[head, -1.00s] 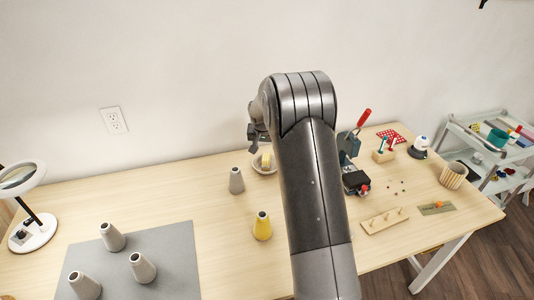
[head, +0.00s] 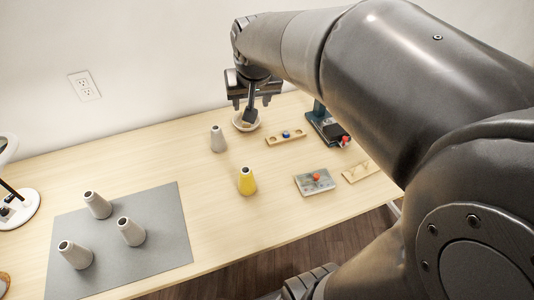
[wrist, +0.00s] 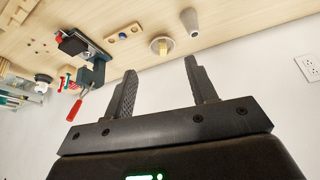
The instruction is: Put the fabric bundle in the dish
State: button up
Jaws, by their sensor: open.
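The small round pale dish (head: 237,124) is near the back of the table, partly covered by my gripper in the head view. The dish's rim (wrist: 153,46) shows clearly in the wrist view. A pale yellow bundle (wrist: 164,46), which looks like the fabric bundle, sits inside the dish. My gripper (head: 252,107) is in front of the dish in the head view. Its two fingers (wrist: 160,68) are apart in the wrist view, with nothing between them. The fingertips appear clear of the bundle and the dish.
A grey cone (head: 218,139) and a yellow cone (head: 247,182) stand left and front of the dish. Several grey cones stand on a grey mat (head: 165,205). A wooden strip (head: 286,137) and a dark blue device (head: 322,124) lie to the right. The wall is close behind.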

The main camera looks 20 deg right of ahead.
jog(key=s+a+f+n, duration=0.1)
jog(key=s+a, duration=0.1)
jog(key=s, duration=1.5)
jog(key=shift+s+a+f+n+y, duration=0.2)
jog(key=shift+n+y, duration=0.2)
